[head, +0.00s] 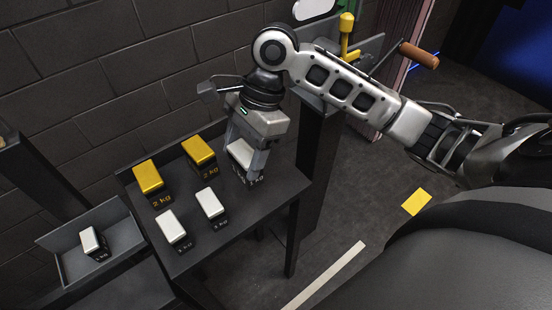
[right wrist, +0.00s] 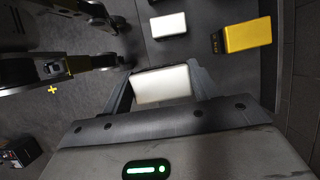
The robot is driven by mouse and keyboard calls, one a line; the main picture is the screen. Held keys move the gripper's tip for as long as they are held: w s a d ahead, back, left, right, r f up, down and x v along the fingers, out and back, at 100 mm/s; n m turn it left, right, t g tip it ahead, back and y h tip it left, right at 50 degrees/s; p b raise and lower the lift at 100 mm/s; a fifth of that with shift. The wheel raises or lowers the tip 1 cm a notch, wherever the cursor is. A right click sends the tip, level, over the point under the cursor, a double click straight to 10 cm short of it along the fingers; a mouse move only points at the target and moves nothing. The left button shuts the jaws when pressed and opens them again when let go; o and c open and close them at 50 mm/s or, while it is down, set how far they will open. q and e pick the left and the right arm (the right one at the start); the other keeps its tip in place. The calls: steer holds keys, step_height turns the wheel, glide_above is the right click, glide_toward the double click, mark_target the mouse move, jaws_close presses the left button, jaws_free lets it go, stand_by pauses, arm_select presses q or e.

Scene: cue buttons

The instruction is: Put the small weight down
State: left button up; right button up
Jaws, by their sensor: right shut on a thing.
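My right gripper (head: 246,150) is shut on a small white-topped weight (head: 240,152) at the right end of the dark table. In the right wrist view the same weight (right wrist: 162,85) sits between the two fingers. Whether its underside touches the table is hidden. Two other white-topped weights (head: 211,204) (head: 172,229) stand on the table's front part. My left gripper is not in view.
Two yellow-topped 2 kg weights (head: 148,177) (head: 199,152) stand at the table's back left. The dark table (head: 245,212) has bare room at its front right. A grey tray (head: 125,238) at the left holds another white-topped weight (head: 93,243).

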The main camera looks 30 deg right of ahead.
steer(key=shift+w+d+f, duration=0.55)
steer(key=shift+d+f, duration=1)
steer(key=shift+f, duration=0.25)
steer(key=shift+w+d+f, duration=0.5)
steer(key=shift+d+f, duration=1.05)
steer(key=shift+f, duration=0.3)
steer(key=shift+w+d+f, duration=0.55)
steer(key=shift+d+f, duration=1)
steer(key=shift+f, duration=0.25)
steer(key=o, duration=1.8)
steer(key=shift+s+f, duration=0.1)
steer(key=shift+f, duration=0.15)
steer(key=shift+c, duration=0.2)
steer(key=v, duration=0.7)
steer(key=shift+r, duration=0.45)
